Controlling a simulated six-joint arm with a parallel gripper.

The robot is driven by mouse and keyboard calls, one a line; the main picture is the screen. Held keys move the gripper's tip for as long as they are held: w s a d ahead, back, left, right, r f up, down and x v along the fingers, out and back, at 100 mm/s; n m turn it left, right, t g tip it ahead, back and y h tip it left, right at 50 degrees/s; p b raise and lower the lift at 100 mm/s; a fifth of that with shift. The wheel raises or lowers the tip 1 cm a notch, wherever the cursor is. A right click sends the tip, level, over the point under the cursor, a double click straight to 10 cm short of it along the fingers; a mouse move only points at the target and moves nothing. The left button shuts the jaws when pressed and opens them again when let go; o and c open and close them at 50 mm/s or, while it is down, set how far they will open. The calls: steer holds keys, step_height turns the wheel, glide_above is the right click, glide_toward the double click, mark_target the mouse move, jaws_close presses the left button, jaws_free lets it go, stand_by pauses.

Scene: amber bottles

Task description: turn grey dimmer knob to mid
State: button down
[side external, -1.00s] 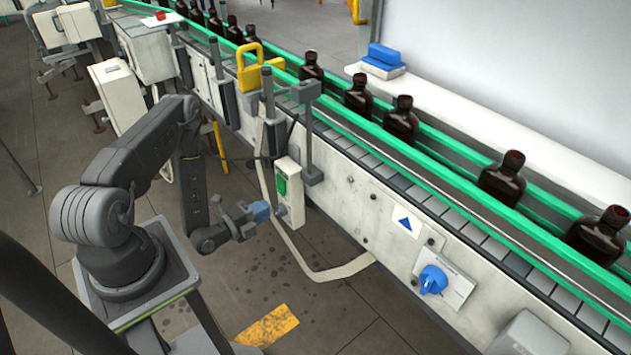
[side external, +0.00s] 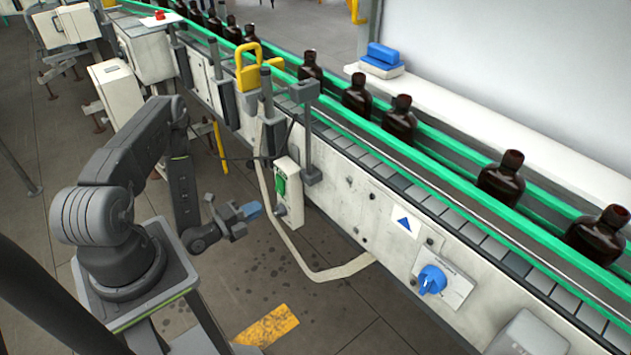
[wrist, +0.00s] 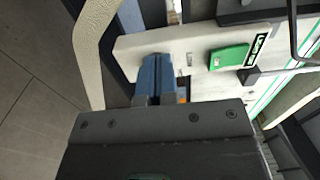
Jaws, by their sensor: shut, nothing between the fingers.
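A small grey knob (side external: 280,210) sits low on the front of a white control box (side external: 295,200), below a green switch (side external: 281,186). I cannot make out its exact angle. My gripper (side external: 256,209) is shut and empty, its blue fingertips pointing at the knob with a small gap between them in the side view. In the wrist view the shut blue fingers (wrist: 156,72) lie over the white box (wrist: 200,50), with the green switch (wrist: 229,58) to their right. The knob is not visible there, apparently hidden by the fingers.
A pale bent tube (side external: 300,262) loops beside and below the box. A blue rotary knob (side external: 432,279) is on the conveyor's side panel at right. Several amber bottles (side external: 501,180) stand on the conveyor behind. The floor around my gripper is clear.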

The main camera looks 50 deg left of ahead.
steer(key=s, duration=0.3)
steer(key=shift+s+f, duration=0.1)
steer(key=shift+s, duration=0.05)
